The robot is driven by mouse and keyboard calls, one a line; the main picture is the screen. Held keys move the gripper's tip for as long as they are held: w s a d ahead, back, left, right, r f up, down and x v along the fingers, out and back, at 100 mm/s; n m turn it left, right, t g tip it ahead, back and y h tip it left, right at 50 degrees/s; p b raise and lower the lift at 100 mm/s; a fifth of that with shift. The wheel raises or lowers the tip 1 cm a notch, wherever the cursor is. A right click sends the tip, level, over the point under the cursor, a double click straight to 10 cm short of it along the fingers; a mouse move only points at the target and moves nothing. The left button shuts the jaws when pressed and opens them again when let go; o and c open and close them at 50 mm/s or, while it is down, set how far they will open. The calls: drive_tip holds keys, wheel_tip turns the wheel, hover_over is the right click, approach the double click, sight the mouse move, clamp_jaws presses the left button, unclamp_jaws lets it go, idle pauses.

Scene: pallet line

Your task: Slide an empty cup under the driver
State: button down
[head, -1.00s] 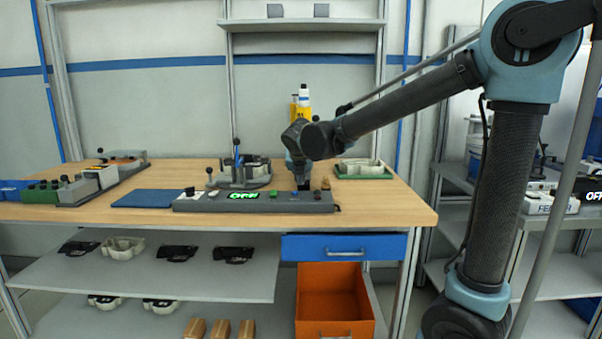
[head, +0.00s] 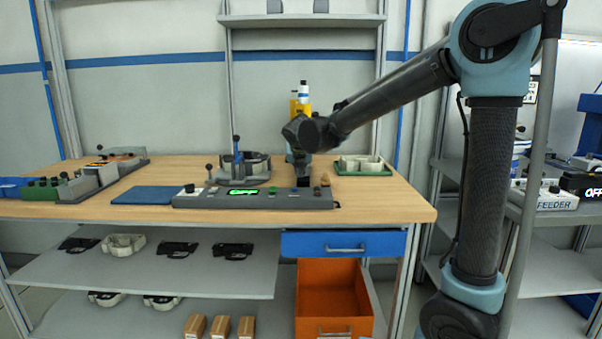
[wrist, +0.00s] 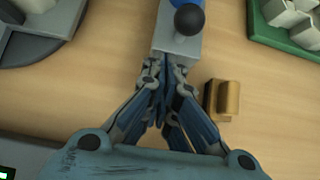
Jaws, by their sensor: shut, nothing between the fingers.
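My gripper (head: 303,181) points down behind the grey control panel, low over the wooden bench. In the wrist view its fingers (wrist: 163,66) are shut and empty, with the tips at the near edge of a grey block (wrist: 178,45) that carries a black ball knob and a blue part. I cannot tell whether they touch. A yellow and white upright thing (head: 304,98) stands behind my gripper, its lower part hidden. A blue upright tool (head: 237,160) stands in a grey round fixture (head: 257,168). I cannot make out for certain which thing is the driver or an empty cup.
A small brown block (wrist: 222,100) lies just right of my fingers. A green tray (head: 362,173) with pale parts is at the right. The control panel (head: 253,198) shows a lit green display. A blue mat (head: 157,197) lies at left. An orange drawer (head: 334,300) is below.

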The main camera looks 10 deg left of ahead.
drive_tip(key=w, duration=0.2)
drive_tip(key=w+a, duration=0.1)
drive_tip(key=shift+w, duration=0.4)
drive_tip(key=shift+w+r, duration=0.15)
